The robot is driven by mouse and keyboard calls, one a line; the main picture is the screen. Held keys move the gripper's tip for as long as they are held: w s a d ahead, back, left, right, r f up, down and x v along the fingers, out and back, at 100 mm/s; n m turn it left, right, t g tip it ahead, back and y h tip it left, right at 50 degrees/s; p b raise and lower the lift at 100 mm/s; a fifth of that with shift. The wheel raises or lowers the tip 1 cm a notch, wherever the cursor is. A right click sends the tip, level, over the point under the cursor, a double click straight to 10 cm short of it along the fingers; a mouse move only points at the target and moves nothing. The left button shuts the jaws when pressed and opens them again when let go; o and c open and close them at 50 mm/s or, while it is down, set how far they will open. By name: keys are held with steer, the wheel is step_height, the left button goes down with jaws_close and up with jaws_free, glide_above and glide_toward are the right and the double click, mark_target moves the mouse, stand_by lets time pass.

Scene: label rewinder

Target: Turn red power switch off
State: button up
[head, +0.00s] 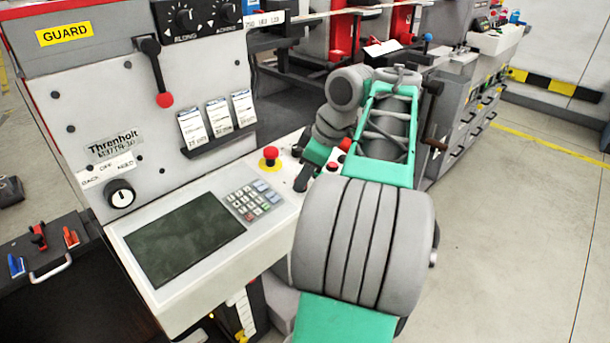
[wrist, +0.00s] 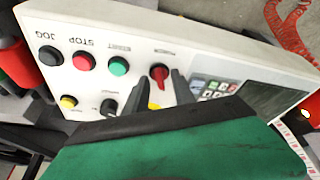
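The red power switch (wrist: 159,74) is a rotary knob on the white slanted panel, with an upside-down label above it in the wrist view. My gripper (wrist: 167,84) has two dark fingers with a visible gap between them, reaching toward the panel. The knob shows at the fingertips, nearer the left finger. I cannot tell whether a finger touches it. In the head view, my gripper is mostly behind my arm, over the panel's right end, and I cannot make out the switch there.
Beside the switch are a green button (wrist: 119,66), a red stop button (wrist: 83,61) and a black jog button (wrist: 50,55). A keypad (wrist: 212,86) and dark screen (wrist: 275,97) lie to the right. A red emergency button (head: 270,155) stands on the panel.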

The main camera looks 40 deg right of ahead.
steer(key=p+v, duration=0.4)
steer(key=v, duration=0.3)
steer(key=shift+r+p, duration=0.35)
steer(key=shift+r, duration=0.05)
steer(key=shift+s+d, duration=0.15)
steer(key=shift+s, duration=0.05)
